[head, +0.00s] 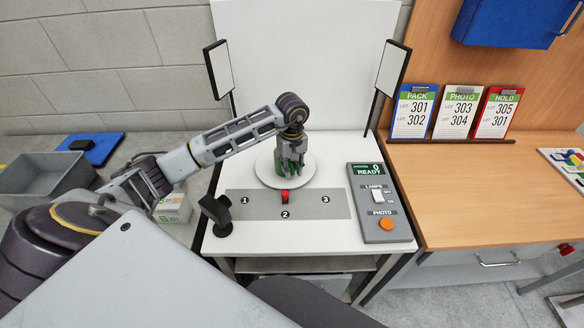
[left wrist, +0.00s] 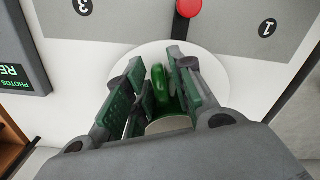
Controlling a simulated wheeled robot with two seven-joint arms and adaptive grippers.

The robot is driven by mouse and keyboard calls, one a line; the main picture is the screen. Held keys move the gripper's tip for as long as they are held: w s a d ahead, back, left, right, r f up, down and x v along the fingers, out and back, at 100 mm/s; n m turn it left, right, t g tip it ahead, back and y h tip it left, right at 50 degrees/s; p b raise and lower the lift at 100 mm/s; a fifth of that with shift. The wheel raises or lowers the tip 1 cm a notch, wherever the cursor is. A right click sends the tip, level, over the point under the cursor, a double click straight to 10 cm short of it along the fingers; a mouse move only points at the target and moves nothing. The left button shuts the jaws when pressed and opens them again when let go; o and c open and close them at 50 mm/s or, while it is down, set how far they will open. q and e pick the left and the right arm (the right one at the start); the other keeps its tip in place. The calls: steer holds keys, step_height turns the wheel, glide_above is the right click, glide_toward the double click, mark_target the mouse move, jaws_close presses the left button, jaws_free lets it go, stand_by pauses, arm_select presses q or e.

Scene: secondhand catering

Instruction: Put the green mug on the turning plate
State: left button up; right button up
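The white round turning plate (head: 306,177) lies on the white stand in the middle of the head view; it also shows in the left wrist view (left wrist: 214,70). My left gripper (head: 290,165) points down over the plate, with green pads on its fingers. In the left wrist view, the green mug (left wrist: 160,88) is between the fingers, and its pale rim or inside shows near the palm. The fingers appear closed against its sides. They hide most of it, and I cannot tell whether its base touches the plate. My right gripper is not in view.
A red knob (head: 285,196) and a grey numbered strip (head: 313,207) lie in front of the plate. A control box (head: 380,205) reading READY stands right, a black lamp-like piece (head: 217,214) left. Lamp panels (head: 393,68) flank the stand. A grey bin (head: 42,177) is far left.

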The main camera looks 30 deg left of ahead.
arm_select(q)
steer(key=shift+o, duration=0.2)
steer(key=shift+r, duration=0.2)
steer(key=shift+r+b, duration=0.5)
steer(key=shift+r, duration=1.85)
step_height(320, 180, up, 7)
steer(key=b, duration=0.1)
steer(key=shift+s, duration=0.1)
